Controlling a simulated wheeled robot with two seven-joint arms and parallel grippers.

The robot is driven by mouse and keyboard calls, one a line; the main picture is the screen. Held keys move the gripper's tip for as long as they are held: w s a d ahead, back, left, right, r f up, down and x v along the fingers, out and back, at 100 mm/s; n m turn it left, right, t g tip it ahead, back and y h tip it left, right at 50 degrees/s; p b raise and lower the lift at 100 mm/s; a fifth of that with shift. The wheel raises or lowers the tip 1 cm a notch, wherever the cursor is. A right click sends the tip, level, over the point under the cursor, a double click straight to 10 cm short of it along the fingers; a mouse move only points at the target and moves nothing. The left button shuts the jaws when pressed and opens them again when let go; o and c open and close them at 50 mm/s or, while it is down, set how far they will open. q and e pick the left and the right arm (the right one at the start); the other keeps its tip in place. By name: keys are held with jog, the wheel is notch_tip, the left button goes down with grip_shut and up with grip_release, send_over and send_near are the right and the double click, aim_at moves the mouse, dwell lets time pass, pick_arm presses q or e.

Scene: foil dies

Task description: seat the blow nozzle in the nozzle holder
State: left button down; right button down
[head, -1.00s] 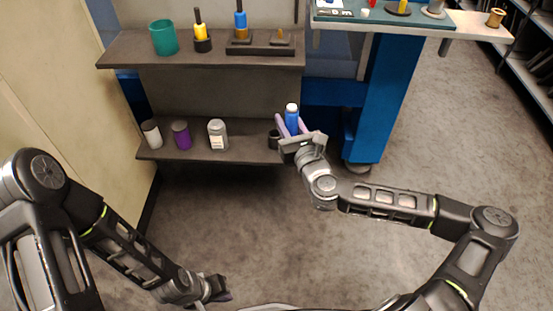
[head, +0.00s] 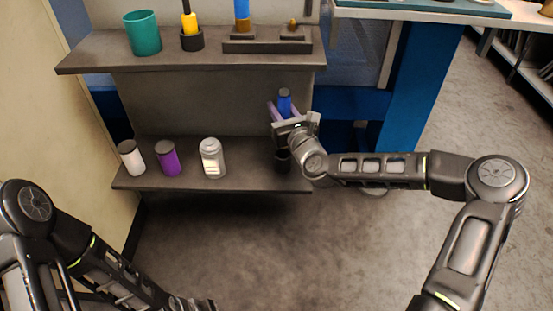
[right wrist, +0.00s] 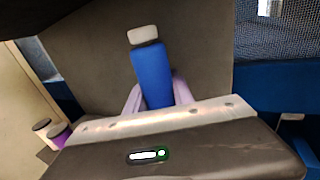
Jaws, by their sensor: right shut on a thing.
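The blue blow nozzle (head: 285,104) stands roughly upright in my right gripper (head: 282,110), which is shut on it. In the right wrist view the blow nozzle (right wrist: 152,75) has a pale cap and sits between the lilac fingers (right wrist: 153,95). A dark cup (head: 282,161), which looks like the nozzle holder, stands at the right end of the lower shelf. The gripper and nozzle appear above it, apart from it, and my wrist partly hides it. My left gripper (head: 192,304) is at the bottom edge, cut off, its fingers unclear.
The lower shelf (head: 240,180) also bears a white jar (head: 131,157), a purple jar (head: 167,158) and a grey-white bottle (head: 212,158). The upper shelf (head: 100,55) above holds a teal cup (head: 144,33), a yellow tool (head: 190,24) in a dark cup and a dark rack (head: 266,46).

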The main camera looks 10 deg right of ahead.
jog(key=shift+s+r, duration=0.1)
jog(key=shift+r, duration=0.05)
jog(key=shift+f+b, duration=1.05)
jog(key=shift+f, duration=1.45)
jog(key=shift+f+b, duration=1.05)
jog(key=shift+f, duration=1.5)
jog(key=shift+f, duration=0.1)
jog(key=c, duration=1.1)
grip_release()
